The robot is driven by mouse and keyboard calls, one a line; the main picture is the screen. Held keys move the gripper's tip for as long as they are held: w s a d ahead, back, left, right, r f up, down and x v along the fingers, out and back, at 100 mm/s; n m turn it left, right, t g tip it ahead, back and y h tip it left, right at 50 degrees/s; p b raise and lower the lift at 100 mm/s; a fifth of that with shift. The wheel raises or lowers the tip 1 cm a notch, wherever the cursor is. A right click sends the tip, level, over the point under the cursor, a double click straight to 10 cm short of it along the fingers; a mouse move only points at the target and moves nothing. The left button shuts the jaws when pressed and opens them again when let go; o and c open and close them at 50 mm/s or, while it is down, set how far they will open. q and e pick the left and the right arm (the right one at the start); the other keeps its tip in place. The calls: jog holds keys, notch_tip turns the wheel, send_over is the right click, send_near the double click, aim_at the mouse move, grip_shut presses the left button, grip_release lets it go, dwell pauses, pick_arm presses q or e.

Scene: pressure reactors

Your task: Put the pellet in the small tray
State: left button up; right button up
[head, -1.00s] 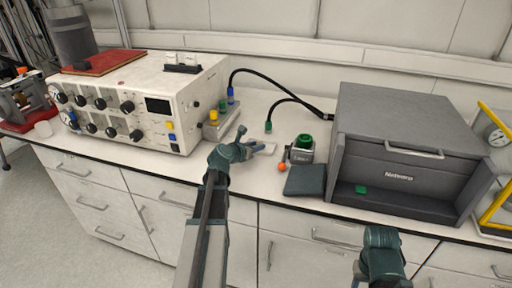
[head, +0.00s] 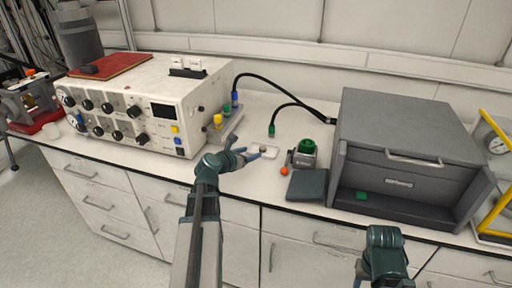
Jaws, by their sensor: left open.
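A small white tray (head: 267,153) lies on the bench just right of my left gripper. A small grey-brown piece (head: 263,148), perhaps the pellet, shows at the tray; it is too small to tell whether it rests in it. My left gripper (head: 258,153) is open, its fingers pointing right at the tray's near-left side, with nothing visibly held. My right gripper (head: 386,248) is in front of the bench at lower right; its fingers are not clear.
A grey vessel with a green top (head: 304,152) and an orange ball (head: 284,171) stand right of the tray. A control unit (head: 150,105) stands left.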

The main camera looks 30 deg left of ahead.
pick_arm(q)
jog(key=shift+p+v, duration=0.55)
jog(key=shift+v, duration=1.6)
pick_arm(e)
jog(key=shift+r, duration=0.8)
